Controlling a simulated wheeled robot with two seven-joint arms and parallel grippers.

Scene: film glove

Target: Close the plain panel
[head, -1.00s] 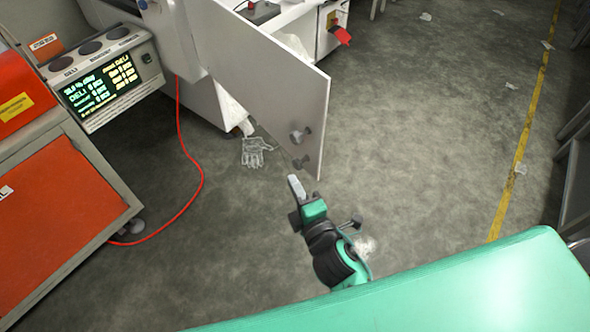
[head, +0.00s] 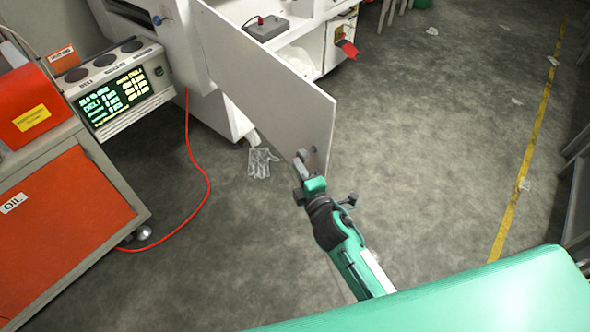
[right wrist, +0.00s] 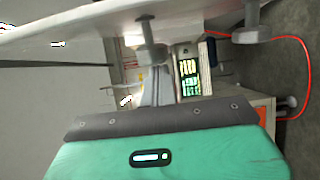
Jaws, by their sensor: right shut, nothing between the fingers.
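The plain panel (head: 270,85) is a flat white door swung open from the white machine in the head view, standing out toward the right. A knob (head: 312,155) is near its lower free corner. My right gripper (head: 300,158) is shut and empty, with its fingertips at that corner by the knob; I cannot tell whether they touch. In the right wrist view the panel (right wrist: 90,28) crosses the top, with two grey knobs, and the gripper's fingers (right wrist: 158,88) point up close under one knob (right wrist: 148,45). My left gripper is not in view.
A grey control unit with a lit display (head: 120,95) and an orange-red cabinet (head: 65,215) stand at left. A red cable (head: 205,180) and a glove (head: 262,162) lie on the floor. The floor (head: 430,140) right of the panel is mostly clear.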

